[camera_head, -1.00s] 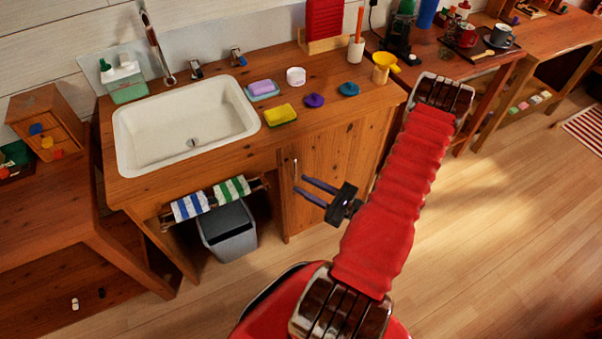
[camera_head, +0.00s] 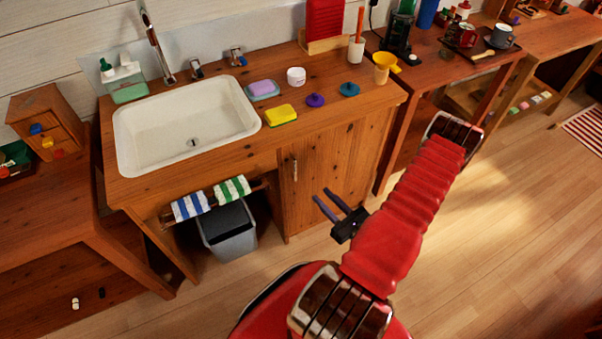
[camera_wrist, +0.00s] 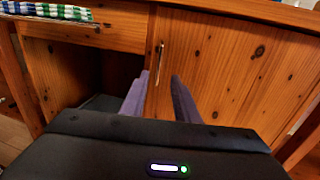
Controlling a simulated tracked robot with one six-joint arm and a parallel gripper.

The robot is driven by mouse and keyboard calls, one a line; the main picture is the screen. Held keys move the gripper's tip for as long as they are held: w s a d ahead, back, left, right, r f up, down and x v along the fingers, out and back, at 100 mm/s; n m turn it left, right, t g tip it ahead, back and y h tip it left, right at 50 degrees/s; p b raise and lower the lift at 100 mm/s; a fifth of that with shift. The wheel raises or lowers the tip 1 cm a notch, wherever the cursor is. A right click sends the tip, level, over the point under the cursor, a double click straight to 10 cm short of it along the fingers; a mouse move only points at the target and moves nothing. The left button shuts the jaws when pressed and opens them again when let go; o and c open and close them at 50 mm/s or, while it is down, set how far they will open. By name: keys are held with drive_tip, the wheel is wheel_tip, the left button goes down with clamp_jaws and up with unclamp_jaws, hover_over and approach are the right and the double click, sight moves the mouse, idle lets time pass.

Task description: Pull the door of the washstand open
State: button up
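The washstand (camera_head: 215,165) is a wooden cabinet with a white sink in its top. Its door (camera_head: 335,165) is on the right side of the front and looks shut. A thin metal handle (camera_head: 295,169) stands upright near the door's left edge; it also shows in the wrist view (camera_wrist: 159,60). My gripper (camera_head: 325,200) is open and empty, in front of the door, below and to the right of the handle in the head view. In the wrist view my purple fingers (camera_wrist: 155,92) point toward the door, apart, with the handle beyond them.
A grey bin (camera_head: 229,235) stands in the open space left of the door. Striped towels (camera_head: 211,197) hang on a rail above it. A soap dish, sponge (camera_head: 281,115) and cups stand on the top. The floor (camera_head: 480,240) at right is clear.

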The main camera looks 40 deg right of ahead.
drive_tip(key=w+d, duration=0.1)
drive_tip(key=w, duration=1.2)
drive_tip(key=shift+w+d, duration=0.1)
drive_tip(key=shift+c, duration=0.5)
clamp_jaws()
drive_tip(key=shift+d, duration=0.1)
idle(0.3)
